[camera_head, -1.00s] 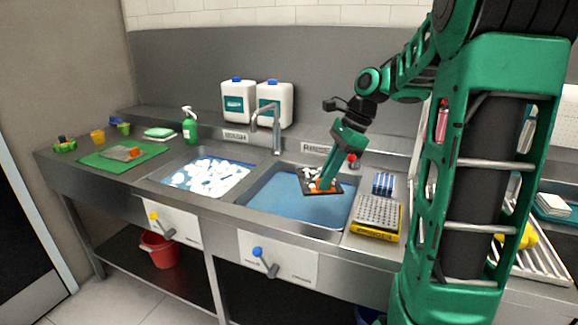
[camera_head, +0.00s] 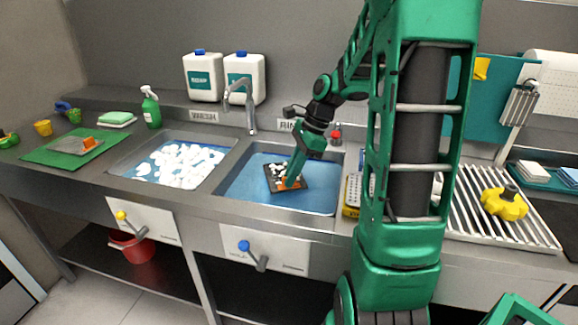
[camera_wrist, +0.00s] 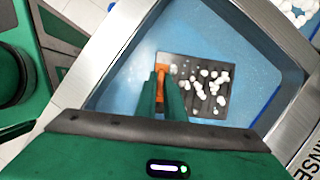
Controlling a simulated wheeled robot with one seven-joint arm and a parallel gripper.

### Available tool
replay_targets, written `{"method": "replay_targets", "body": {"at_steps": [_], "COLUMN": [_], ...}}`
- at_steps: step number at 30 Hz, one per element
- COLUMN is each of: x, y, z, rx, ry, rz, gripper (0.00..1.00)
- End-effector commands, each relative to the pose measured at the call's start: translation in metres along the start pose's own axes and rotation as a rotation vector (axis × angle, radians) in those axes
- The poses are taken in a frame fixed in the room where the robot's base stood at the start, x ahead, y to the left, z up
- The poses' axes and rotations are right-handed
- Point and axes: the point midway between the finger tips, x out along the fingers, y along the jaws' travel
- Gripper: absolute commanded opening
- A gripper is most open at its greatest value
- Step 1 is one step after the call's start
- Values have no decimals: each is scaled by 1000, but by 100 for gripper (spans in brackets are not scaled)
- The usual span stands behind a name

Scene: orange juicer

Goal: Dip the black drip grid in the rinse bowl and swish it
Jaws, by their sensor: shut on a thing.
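The black drip grid (camera_head: 296,171) is a dark square plate with an orange tab (camera_wrist: 160,86) and clumps of white foam on it. It shows in the wrist view (camera_wrist: 205,64) too. My gripper (camera_head: 288,180), seen also in the wrist view (camera_wrist: 165,98), is shut on the tab at the grid's edge. The grid is over the blue rinse bowl (camera_head: 318,203), the right-hand sink basin. I cannot tell whether it touches the water. The fingers hide part of the tab.
The wash basin (camera_head: 178,165) with white foam lies to the left. A tap (camera_head: 248,105) stands behind, between the basins. A drainer rack (camera_head: 475,225) with a yellow knob-shaped part (camera_head: 504,203) lies right. Open blue water surrounds the grid.

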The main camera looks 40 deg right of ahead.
Motion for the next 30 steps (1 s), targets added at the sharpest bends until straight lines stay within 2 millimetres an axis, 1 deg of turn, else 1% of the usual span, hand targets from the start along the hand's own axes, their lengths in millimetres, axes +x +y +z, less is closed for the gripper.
{"method": "replay_targets", "body": {"at_steps": [3,21,30], "x": [14,81,108], "y": [0,1,1], "z": [-4,-31,-43], "rx": [0,-2,-1], "ry": [-2,-2,-1], "rz": [3,3,3], "gripper": [0,0,0]}}
